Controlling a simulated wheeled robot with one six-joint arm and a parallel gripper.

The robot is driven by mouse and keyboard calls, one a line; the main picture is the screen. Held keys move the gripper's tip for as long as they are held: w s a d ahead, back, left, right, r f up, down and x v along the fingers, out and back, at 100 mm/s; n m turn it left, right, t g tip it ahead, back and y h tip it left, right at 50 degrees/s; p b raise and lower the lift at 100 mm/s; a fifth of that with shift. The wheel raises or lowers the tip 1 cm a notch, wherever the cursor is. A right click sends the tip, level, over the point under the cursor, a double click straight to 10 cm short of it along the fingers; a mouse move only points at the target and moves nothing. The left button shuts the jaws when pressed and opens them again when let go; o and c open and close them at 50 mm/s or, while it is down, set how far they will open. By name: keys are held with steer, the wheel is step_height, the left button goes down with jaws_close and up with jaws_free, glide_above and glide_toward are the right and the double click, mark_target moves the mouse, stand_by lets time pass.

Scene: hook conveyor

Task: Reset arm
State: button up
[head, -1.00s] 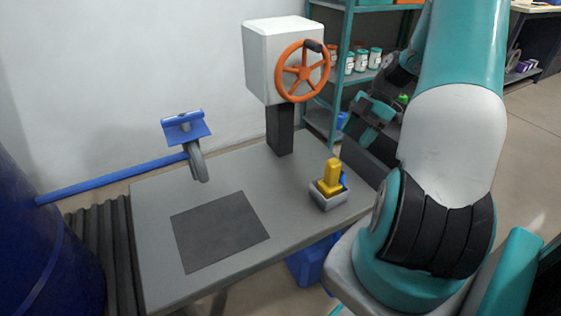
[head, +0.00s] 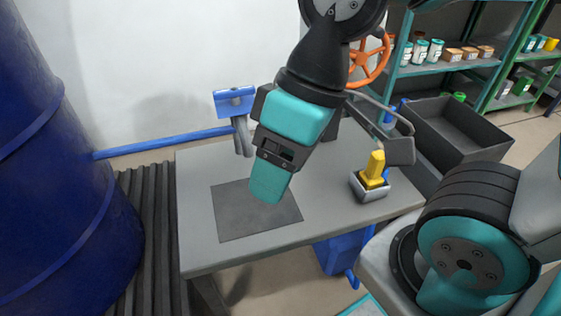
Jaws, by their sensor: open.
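My gripper (head: 270,182) hangs from the arm in the middle of the head view, with its teal end tilted down and left over the grey table (head: 225,256). It is open and nothing shows in its grasp. In the picture its teal end overlaps the dark square (head: 245,215) on the table; whether it touches cannot be told. The hanging grey hook (head: 243,137) under a blue bracket (head: 234,101) is just left of the gripper. A yellow part (head: 375,165) stands in a small grey holder (head: 371,190), right of the gripper. My arm hides part of the background.
An orange handwheel (head: 372,62) is partly hidden behind my arm. A dark bin (head: 450,133) and shelves (head: 440,68) with jars stand at the back right. A blue barrel (head: 60,190) and a dark ribbed conveyor (head: 140,250) are at left. A blue bin (head: 345,250) is below the table.

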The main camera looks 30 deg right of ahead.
steer(key=shift+r, duration=0.1)
step_height(320, 180, up, 23)
steer(key=p, duration=2.3)
steer(key=shift+r, duration=0.1)
